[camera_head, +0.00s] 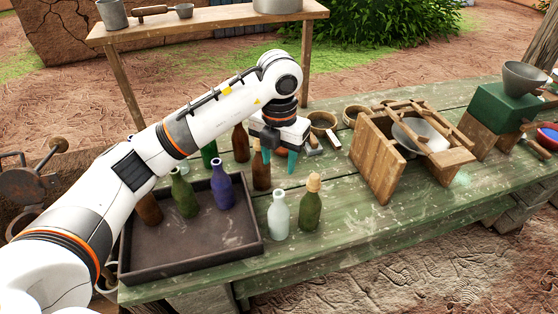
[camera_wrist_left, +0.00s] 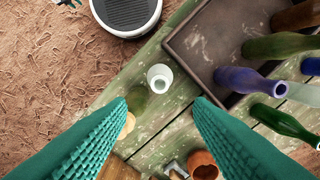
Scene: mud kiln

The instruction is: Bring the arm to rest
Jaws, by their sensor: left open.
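My left arm reaches in from the left over the green table. My left gripper (camera_head: 279,157) points down above the table, behind the pale bottle (camera_head: 278,214) and the green bottle with a tan stopper (camera_head: 311,205). Its teal fingers are apart. In the left wrist view the open fingers (camera_wrist_left: 162,105) show nothing held between them. The pale bottle (camera_wrist_left: 160,77) stands beyond the fingertips, and a green bottle (camera_wrist_left: 138,101) is partly hidden by one finger. A small teal piece at the top left edge of that view may be my right gripper (camera_wrist_left: 67,3).
A dark tray (camera_head: 190,254) holds several bottles, including a purple one (camera_head: 222,185). A brown bottle (camera_head: 261,170) stands beside the gripper. A wooden frame with a bowl (camera_head: 378,160) stands to the right. A shelf (camera_head: 210,24) rises behind. The table's front right is clear.

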